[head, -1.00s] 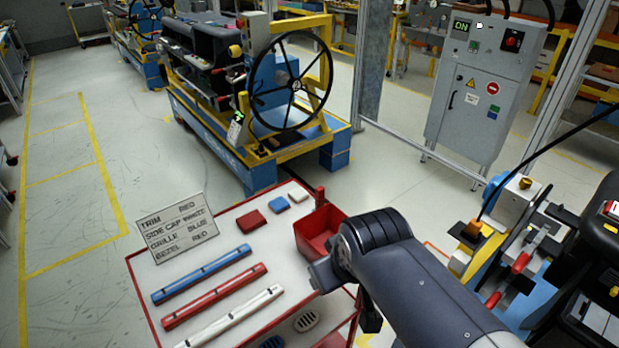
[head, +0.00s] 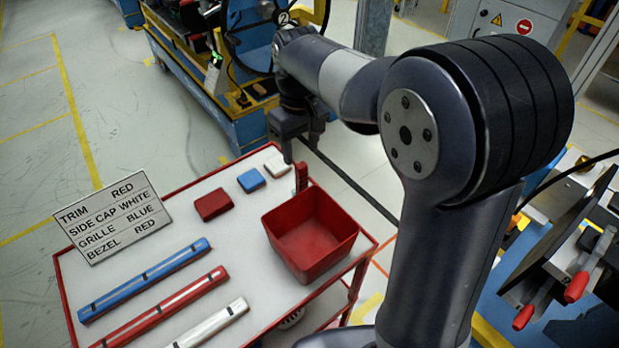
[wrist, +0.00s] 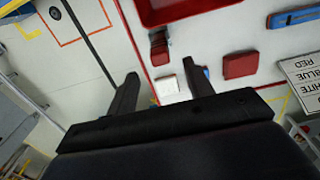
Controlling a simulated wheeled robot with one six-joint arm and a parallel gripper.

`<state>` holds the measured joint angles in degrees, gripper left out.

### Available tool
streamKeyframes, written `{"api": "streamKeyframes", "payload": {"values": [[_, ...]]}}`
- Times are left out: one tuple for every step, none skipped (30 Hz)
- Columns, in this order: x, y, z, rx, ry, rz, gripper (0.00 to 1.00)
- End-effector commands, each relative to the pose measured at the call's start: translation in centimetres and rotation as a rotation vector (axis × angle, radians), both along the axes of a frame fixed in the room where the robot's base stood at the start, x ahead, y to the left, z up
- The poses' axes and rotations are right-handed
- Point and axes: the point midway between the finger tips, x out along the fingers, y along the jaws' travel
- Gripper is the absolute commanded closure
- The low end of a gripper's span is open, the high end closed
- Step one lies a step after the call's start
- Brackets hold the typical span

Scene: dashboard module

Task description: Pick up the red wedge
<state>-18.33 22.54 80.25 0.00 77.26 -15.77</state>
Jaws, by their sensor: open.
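The red wedge (head: 213,205) is a low red block on the white top of the cart, left in a row with a blue block (head: 251,180) and a white block (head: 278,166). In the wrist view the red wedge (wrist: 240,64) lies right of the fingers. My gripper (head: 301,148) is open and empty near the cart's far right corner. In the wrist view my gripper (wrist: 160,70) has the white block (wrist: 168,88) showing between its fingers. The right finger partly hides the blue block (wrist: 206,72).
A red bin (head: 312,235) stands right of the wedge, with a small red upright piece (head: 302,176) behind it. A label card (head: 112,215) stands at the left. Blue, red and white strips (head: 145,280) lie in front. The cart top around the wedge is clear.

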Motion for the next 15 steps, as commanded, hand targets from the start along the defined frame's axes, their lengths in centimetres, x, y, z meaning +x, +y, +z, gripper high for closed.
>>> {"api": "streamKeyframes", "payload": {"values": [[-0.1,0.0,-0.9,-0.001,0.005,0.000,0.51],[-0.1,0.0,-1.4,-0.002,0.005,0.000,0.51],[-0.1,-0.1,-2.1,-0.002,0.006,0.000,0.51],[-0.1,0.0,-2.5,-0.001,0.004,0.000,0.51],[-0.1,0.0,-2.9,-0.001,0.004,0.000,0.51],[-0.1,-0.1,-3.4,-0.001,0.003,-0.001,0.51],[-0.1,-0.1,-3.7,-0.001,0.003,-0.001,0.51],[-0.1,-0.1,-4.0,0.000,0.002,-0.001,0.51],[-0.1,-0.1,-4.2,-0.001,0.001,-0.001,0.51],[-0.1,-0.1,-4.4,-0.001,0.001,-0.001,0.51],[-0.1,-0.1,-4.6,-0.001,0.001,-0.001,0.51],[-0.1,-0.1,-4.9,-0.001,0.003,-0.001,0.51],[-0.1,-0.1,-5.2,-0.001,0.003,-0.001,0.51],[-0.1,-0.1,-5.6,-0.001,0.003,-0.001,0.51],[-0.1,-0.1,-6.2,-0.001,0.004,-0.001,0.51]]}}
